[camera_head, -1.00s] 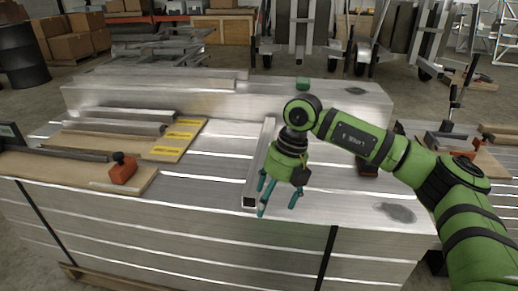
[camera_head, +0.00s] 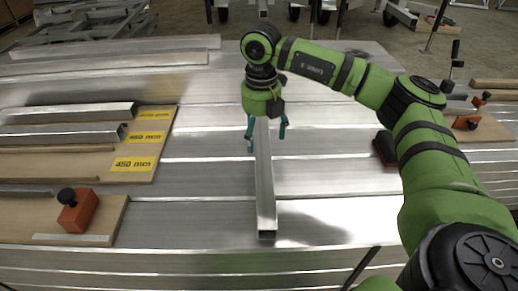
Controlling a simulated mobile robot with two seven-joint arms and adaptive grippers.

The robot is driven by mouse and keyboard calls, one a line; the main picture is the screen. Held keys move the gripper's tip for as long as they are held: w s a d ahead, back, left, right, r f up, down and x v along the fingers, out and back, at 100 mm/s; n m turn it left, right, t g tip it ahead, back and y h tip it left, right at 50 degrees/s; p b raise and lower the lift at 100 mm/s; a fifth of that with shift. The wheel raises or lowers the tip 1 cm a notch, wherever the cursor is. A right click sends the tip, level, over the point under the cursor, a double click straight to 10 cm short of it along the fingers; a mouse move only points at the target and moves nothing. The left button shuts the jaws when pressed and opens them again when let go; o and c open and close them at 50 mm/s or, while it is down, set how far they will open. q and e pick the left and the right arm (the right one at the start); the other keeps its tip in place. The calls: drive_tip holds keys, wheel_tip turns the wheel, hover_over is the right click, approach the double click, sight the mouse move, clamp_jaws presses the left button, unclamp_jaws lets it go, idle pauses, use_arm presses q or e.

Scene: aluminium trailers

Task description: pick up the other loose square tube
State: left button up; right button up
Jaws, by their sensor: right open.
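A loose square tube (camera_head: 265,192) lies on the aluminium stack, its open end toward me and its far part hidden behind my right gripper. My right gripper (camera_head: 266,146) hangs above the tube with teal fingers open, one on each side of it in the picture. I cannot tell whether the fingers reach down past the tube's top. Two more square tubes, a far one (camera_head: 75,112) and a nearer one (camera_head: 70,134), lie on a wooden board at the left. My left gripper is not in view.
The wooden board (camera_head: 150,168) carries yellow labels (camera_head: 140,137). An orange block with a black knob (camera_head: 78,211) stands on a nearer board. A dark red block (camera_head: 384,149) sits right of the tube beside my arm. The stack's surface (camera_head: 200,180) around the tube is mostly bare.

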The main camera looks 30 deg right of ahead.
sight(259, 147)
wheel_tip(259, 147, down, 5)
drive_tip(key=shift+a+r+b, duration=0.1)
drive_tip(key=shift+a+b, duration=0.05)
drive_tip(key=shift+b, duration=0.3)
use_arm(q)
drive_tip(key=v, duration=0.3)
use_arm(e)
clamp_jaws()
drive_tip(key=shift+w+r, duration=0.1)
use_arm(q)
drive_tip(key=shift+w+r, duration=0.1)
use_arm(e)
drive_tip(key=shift+r, duration=0.1)
